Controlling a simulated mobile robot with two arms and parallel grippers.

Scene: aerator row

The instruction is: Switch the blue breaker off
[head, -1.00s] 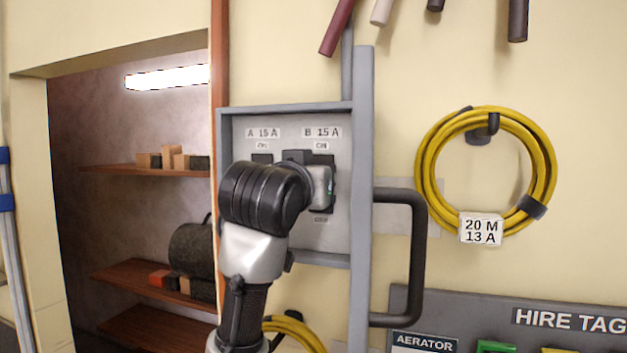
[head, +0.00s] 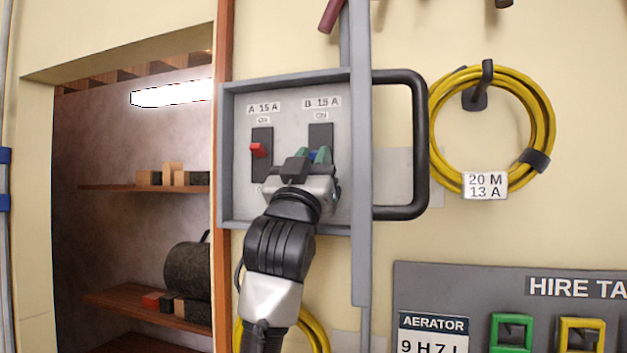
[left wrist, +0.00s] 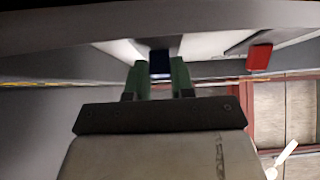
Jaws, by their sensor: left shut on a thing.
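The grey breaker panel (head: 236,190) is on the wall in the head view, with two breakers labelled A 15 A and B 15 A. The blue breaker lever (head: 312,156) is on B, mostly hidden by my gripper. It also shows in the left wrist view (left wrist: 160,63) between the green fingertips. My left gripper (head: 312,155) is shut on this lever, reaching up from below; it shows in the left wrist view (left wrist: 158,78). The lever looks about mid-slot, but its exact position is unclear. B's lower slot and OFF label are hidden. My right gripper is not in view.
The red lever (head: 259,150) of A is close to the left of my gripper. A grey upright edge (head: 361,250) with a dark bar handle (head: 420,145) stands just right of the panel. A coiled yellow cable (head: 545,110) hangs farther right; shelves (head: 140,188) are left.

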